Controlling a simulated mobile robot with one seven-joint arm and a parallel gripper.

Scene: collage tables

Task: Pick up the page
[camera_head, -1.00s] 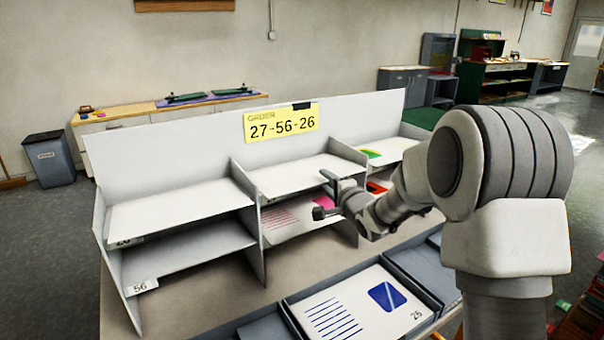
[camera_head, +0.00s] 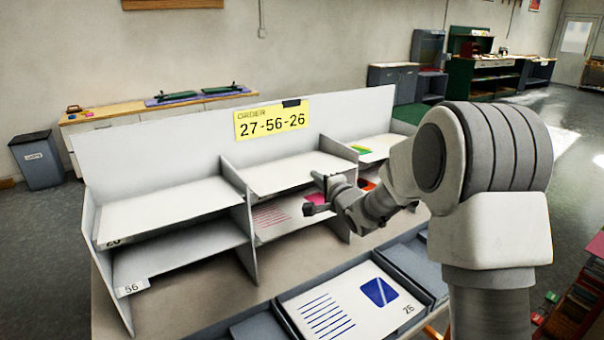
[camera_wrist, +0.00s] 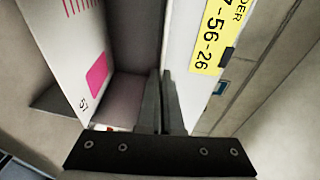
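A white page with dark blue lines and a blue square (camera_head: 345,318), marked 26, lies in a grey tray at the front of the table. Another page with red lines and a pink patch (camera_head: 272,216) lies in the lower middle shelf compartment, partly hidden by my gripper. That page also shows at upper left in the wrist view (camera_wrist: 82,45), with a small number at its corner.
A shelf unit (camera_head: 177,207) with two tiers stands on the table. A yellow order card (camera_head: 272,120) reading 27-56-26 is on its back panel. The left compartments look empty. Green and red-orange pages show at right, and an empty tray (camera_head: 415,262) sits beside the blue page's tray.

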